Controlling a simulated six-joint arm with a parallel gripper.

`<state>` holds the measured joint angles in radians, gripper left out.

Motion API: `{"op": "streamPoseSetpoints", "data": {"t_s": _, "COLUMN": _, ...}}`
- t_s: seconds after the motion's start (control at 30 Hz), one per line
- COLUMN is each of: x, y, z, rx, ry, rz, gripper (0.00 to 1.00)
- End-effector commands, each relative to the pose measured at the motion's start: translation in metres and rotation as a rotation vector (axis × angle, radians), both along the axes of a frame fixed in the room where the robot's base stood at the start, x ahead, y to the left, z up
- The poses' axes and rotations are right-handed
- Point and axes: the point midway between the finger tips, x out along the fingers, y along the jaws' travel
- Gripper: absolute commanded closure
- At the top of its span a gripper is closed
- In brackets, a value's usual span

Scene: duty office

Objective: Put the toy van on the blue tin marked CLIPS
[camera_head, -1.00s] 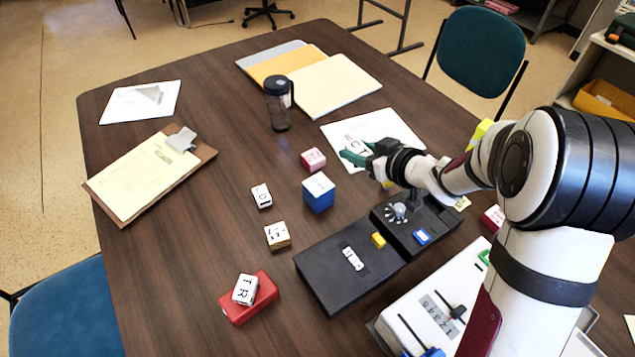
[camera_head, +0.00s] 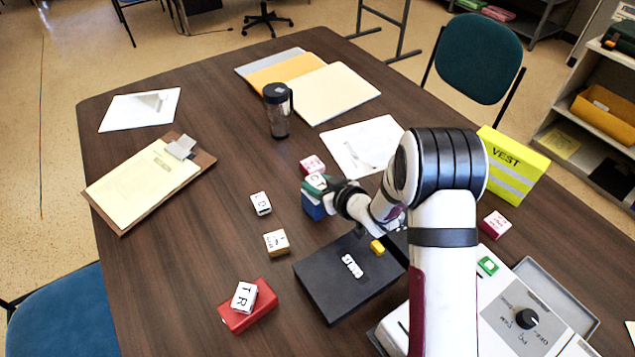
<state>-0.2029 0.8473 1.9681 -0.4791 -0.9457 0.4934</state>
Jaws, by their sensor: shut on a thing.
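My gripper (camera_head: 319,186) has green fingertips and is shut on a small pale thing with dark marks, which I take for the toy van (camera_head: 315,180). Its shape is too small to make out. The blue tin (camera_head: 313,209) stands on the table directly below my gripper in this view. Its blue side shows, but the gripper and the held thing cover its top. Its marking cannot be read. I cannot tell whether the held thing touches the tin.
A pink block (camera_head: 311,164) stands just behind the tin. A white block (camera_head: 260,203) and a tan-sided block (camera_head: 277,242) are to the left. A dark flat case (camera_head: 330,285) lies in front. A tumbler (camera_head: 278,110) stands behind. A red box (camera_head: 247,312) carries a white block.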

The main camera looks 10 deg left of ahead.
Motion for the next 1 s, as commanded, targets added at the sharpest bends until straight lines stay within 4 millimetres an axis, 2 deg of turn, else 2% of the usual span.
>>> {"op": "streamPoseSetpoints", "data": {"t_s": 0.2, "x": 0.0, "y": 0.0, "z": -0.003, "rx": 0.0, "ry": 0.0, "rz": 0.0, "gripper": 1.0}}
{"op": "streamPoseSetpoints", "data": {"t_s": 0.23, "x": 0.0, "y": 0.0, "z": -0.003, "rx": 0.0, "ry": 0.0, "rz": 0.0, "gripper": 0.51}}
{"op": "streamPoseSetpoints", "data": {"t_s": 0.37, "x": 0.0, "y": 0.0, "z": -0.003, "rx": 0.0, "ry": 0.0, "rz": 0.0, "gripper": 0.28}}
{"op": "streamPoseSetpoints", "data": {"t_s": 0.4, "x": 0.0, "y": 0.0, "z": -0.003, "rx": 0.0, "ry": 0.0, "rz": 0.0, "gripper": 0.25}}
{"op": "streamPoseSetpoints", "data": {"t_s": 0.73, "x": -0.001, "y": -0.002, "z": 0.002, "rx": 0.0, "ry": 0.0, "rz": -0.001, "gripper": 0.25}}
{"op": "streamPoseSetpoints", "data": {"t_s": 0.87, "x": -0.015, "y": -0.017, "z": 0.014, "rx": 0.0, "ry": 0.0, "rz": -0.004, "gripper": 0.25}}
{"op": "streamPoseSetpoints", "data": {"t_s": 1.0, "x": -0.037, "y": -0.039, "z": 0.031, "rx": 0.001, "ry": 0.0, "rz": -0.004, "gripper": 0.25}}
